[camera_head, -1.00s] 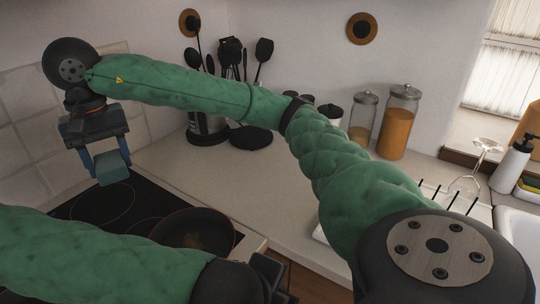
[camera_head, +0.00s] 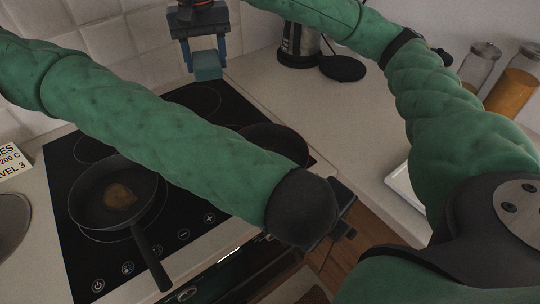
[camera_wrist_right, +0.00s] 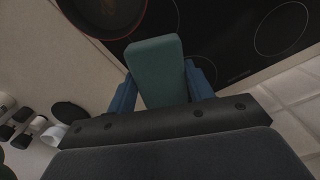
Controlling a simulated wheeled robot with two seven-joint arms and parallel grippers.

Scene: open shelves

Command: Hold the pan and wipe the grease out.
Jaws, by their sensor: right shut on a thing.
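My right gripper (camera_head: 207,58) is shut on a teal block-shaped sponge (camera_head: 208,68), held above the back edge of the cooktop. The sponge also fills the middle of the right wrist view (camera_wrist_right: 158,68), between blue fingers. A dark pan with a reddish rim (camera_head: 277,136) sits at the cooktop's right side, partly hidden by my left arm; it shows at the top left of the wrist view (camera_wrist_right: 108,12). The sponge is apart from it. My left gripper (camera_head: 343,217) is beyond the dark wrist, in front of the cooktop; its jaws are not clear.
A kettle (camera_head: 299,42) and jars (camera_head: 513,88) stand on the counter. The counter (camera_head: 262,88) right of the cooktop is mostly clear.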

